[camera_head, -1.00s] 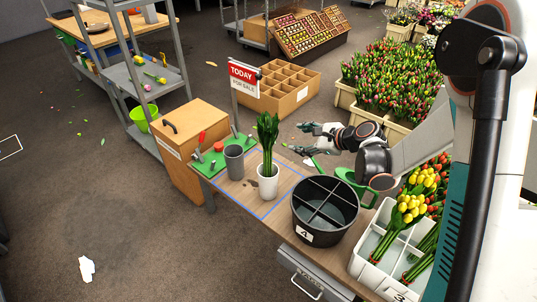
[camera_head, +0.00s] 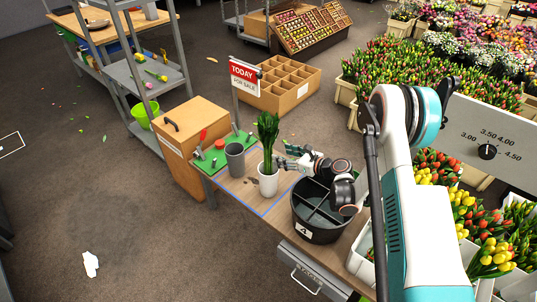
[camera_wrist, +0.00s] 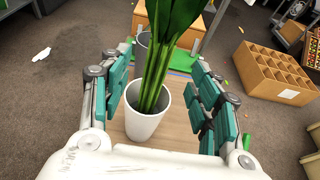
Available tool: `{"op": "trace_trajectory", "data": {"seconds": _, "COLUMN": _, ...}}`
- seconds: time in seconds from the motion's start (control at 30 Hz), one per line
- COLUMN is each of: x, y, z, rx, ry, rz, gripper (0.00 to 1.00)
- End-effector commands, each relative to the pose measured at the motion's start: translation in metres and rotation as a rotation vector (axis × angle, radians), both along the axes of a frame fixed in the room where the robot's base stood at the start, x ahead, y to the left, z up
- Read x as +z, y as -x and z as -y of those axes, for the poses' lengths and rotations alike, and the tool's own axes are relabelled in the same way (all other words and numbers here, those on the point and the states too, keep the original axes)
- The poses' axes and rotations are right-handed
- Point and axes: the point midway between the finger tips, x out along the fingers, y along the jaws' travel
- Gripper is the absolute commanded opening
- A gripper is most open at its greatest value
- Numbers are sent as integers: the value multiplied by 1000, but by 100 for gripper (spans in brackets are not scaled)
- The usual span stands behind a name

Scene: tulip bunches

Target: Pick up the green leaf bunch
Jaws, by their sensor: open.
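The green leaf bunch (camera_head: 267,137) stands upright in a white pot (camera_head: 268,183) on the wooden table. My gripper (camera_head: 280,164) is at the right side of the bunch, above the black bucket's far edge. In the wrist view my gripper (camera_wrist: 158,98) is open, with its teal-padded fingers to the left and right of the leaf bunch (camera_wrist: 162,60) and the white pot (camera_wrist: 149,114). The stems show between the fingers, with space on both sides. The top of the bunch is cut off in the wrist view.
A grey cup (camera_head: 235,161) stands just left of the pot, near a green mat (camera_head: 208,161) with small tools. A black divided bucket (camera_head: 317,234) stands to the right. A red sale sign (camera_head: 244,77) rises behind the table.

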Motion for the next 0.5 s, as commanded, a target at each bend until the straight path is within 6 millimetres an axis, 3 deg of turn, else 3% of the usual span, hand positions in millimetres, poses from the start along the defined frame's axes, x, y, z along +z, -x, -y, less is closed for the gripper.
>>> {"op": "trace_trajectory", "data": {"seconds": 0.2, "x": -12, "y": -18, "z": -24, "rx": 1, "ry": 1, "rz": 0, "gripper": 56}}
{"op": "trace_trajectory", "data": {"seconds": 0.5, "x": -18, "y": -28, "z": -38, "rx": 2, "ry": 2, "rz": 1, "gripper": 56}}
